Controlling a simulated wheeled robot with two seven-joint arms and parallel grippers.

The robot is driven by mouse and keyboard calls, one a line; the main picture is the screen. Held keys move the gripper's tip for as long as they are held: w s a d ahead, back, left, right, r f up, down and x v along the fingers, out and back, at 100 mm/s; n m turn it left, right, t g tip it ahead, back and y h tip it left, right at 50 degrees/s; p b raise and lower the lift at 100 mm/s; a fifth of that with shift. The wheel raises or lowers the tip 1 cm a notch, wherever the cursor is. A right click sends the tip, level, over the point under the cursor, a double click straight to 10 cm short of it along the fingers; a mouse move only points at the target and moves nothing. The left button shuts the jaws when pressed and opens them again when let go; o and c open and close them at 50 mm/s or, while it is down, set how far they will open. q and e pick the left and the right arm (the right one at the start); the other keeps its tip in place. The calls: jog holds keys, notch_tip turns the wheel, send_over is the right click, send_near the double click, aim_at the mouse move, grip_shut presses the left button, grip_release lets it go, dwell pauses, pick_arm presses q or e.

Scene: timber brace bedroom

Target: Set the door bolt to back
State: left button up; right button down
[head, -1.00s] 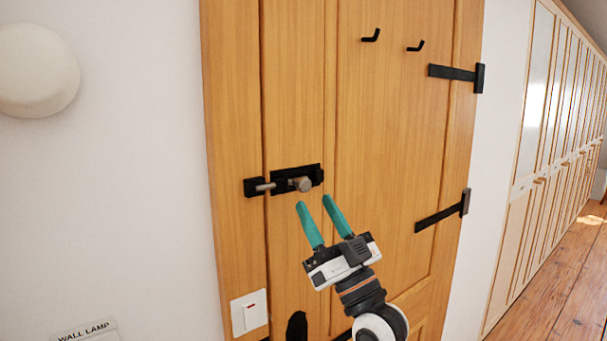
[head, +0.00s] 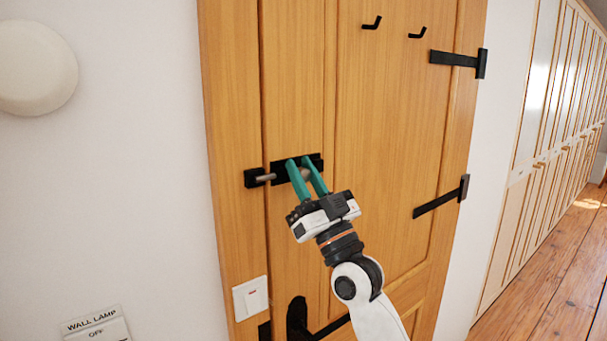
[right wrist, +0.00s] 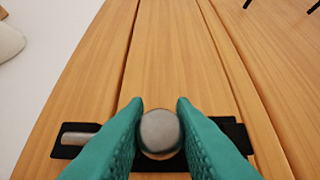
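The black door bolt (head: 314,160) is mounted on the wooden door (head: 390,130). Its grey rod (head: 266,178) spans the gap to the black keeper (head: 251,178) on the left, and it also shows in the right wrist view (right wrist: 78,138). My right gripper (head: 299,164) is at the bolt, with its teal fingers on either side of the round grey knob (right wrist: 160,131). In the right wrist view both fingers appear to touch the knob's sides. The fingers partly hide the knob and plate in the head view. My left gripper is not in view.
A black door handle (head: 297,318) is below the bolt, and a white switch (head: 251,298) is at lower left. Two black hooks (head: 372,23) are above, and hinges (head: 453,59) are on the right. A wall lamp (head: 36,68) is on the left wall.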

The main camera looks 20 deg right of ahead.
jog(key=d+b, duration=0.1)
jog(key=w+d+b, duration=0.1)
jog(key=d, duration=0.1)
jog(key=shift+w+d+f, duration=0.1)
jog(key=shift+w+d, duration=0.05)
jog(key=shift+d, duration=0.15)
jog(key=shift+a, duration=0.1)
jog(key=c, duration=1.4)
grip_release()
jog(key=shift+c, duration=0.2)
jog(key=shift+o, duration=0.9)
jog(key=shift+d, duration=0.2)
